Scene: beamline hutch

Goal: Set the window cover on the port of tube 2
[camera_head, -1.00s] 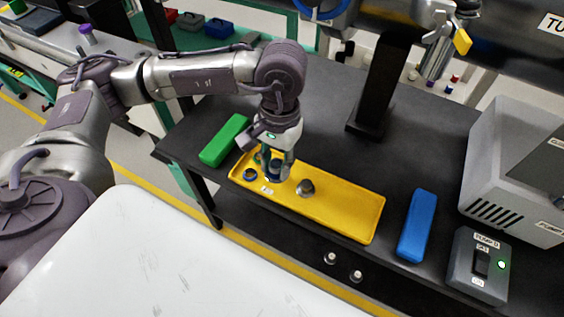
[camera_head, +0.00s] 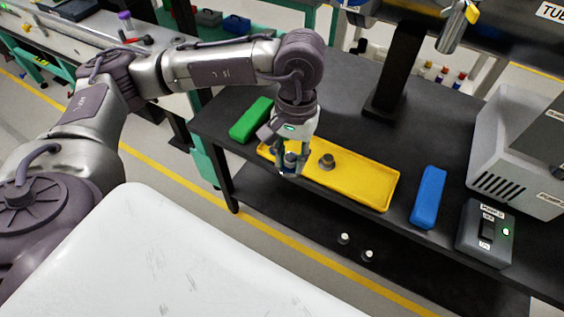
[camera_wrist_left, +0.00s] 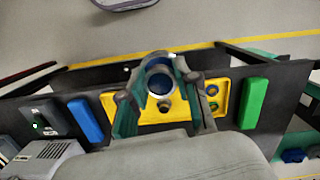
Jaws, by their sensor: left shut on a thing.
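My left gripper (camera_head: 290,165) is shut on a round, ring-like metal piece with a dark blue face, which looks like the window cover (camera_wrist_left: 159,82). It is held above the left, near end of the yellow tray (camera_head: 372,190); the fingers partly hide it in the head view. The wrist view shows it between both fingers, with the tray (camera_wrist_left: 232,96) below. My right gripper is not in view.
A grey knob-like part (camera_head: 327,161) stays in the tray, with small green and blue rings (camera_wrist_left: 212,91) beside it. A green box (camera_head: 251,120), blue box (camera_head: 428,197), switch box (camera_head: 485,235) and pump housing (camera_head: 520,150) stand on the black bench. A black post (camera_head: 397,75) rises behind.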

